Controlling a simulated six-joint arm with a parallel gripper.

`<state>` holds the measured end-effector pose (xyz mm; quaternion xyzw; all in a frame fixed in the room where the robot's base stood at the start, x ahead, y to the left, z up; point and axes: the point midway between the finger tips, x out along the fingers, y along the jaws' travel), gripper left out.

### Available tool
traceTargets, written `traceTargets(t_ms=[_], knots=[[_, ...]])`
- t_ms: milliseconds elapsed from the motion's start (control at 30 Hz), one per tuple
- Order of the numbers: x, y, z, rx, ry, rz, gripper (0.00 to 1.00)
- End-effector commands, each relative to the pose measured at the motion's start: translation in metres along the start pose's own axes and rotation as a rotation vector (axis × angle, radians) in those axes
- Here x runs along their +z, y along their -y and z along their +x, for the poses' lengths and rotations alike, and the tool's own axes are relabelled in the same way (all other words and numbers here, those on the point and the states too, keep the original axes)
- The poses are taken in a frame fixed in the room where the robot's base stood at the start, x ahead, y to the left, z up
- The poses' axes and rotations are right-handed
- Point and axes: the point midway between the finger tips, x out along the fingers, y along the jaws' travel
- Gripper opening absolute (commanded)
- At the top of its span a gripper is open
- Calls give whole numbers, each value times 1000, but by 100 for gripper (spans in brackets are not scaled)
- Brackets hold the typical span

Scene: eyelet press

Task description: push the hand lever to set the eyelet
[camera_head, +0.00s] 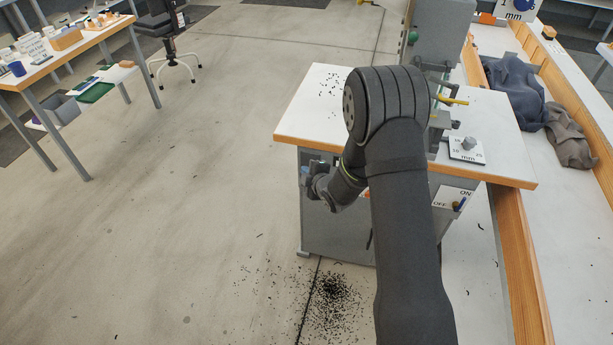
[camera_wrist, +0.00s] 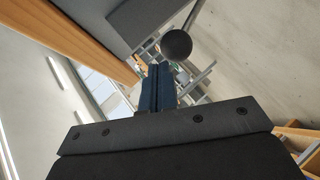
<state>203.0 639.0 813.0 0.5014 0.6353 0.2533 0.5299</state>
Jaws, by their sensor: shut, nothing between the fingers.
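The hand lever shows in the wrist view as a dark round knob (camera_wrist: 177,45) on a thin grey rod running up and to the right. My gripper (camera_wrist: 156,72) is shut and empty. Its fingertips lie just below and left of the knob in the wrist view; I cannot tell whether they touch it. In the head view my gripper (camera_head: 314,185) is low at the front left of the press bench (camera_head: 300,115). The grey press body (camera_head: 441,40) stands at the back of the bench, partly behind my arm. The lever cannot be made out in the head view.
An ON/OFF panel (camera_head: 456,197) is on the bench front. A dial plate (camera_head: 466,150) and a yellow rod (camera_head: 452,100) are on the right. Black scraps (camera_head: 332,290) litter the floor below. Floor to the left is clear up to a table (camera_head: 75,50).

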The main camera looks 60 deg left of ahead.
Motion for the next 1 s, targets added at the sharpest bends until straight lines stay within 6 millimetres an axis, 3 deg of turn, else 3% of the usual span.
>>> traceTargets(t_ms=[367,567,700,1000], knots=[[-1,-3,-2,1,0,0,0],[-14,1,-13,0,-2,-1,0],[-32,7,-34,0,-1,-1,0],[-28,18,-99,0,1,0,0]])
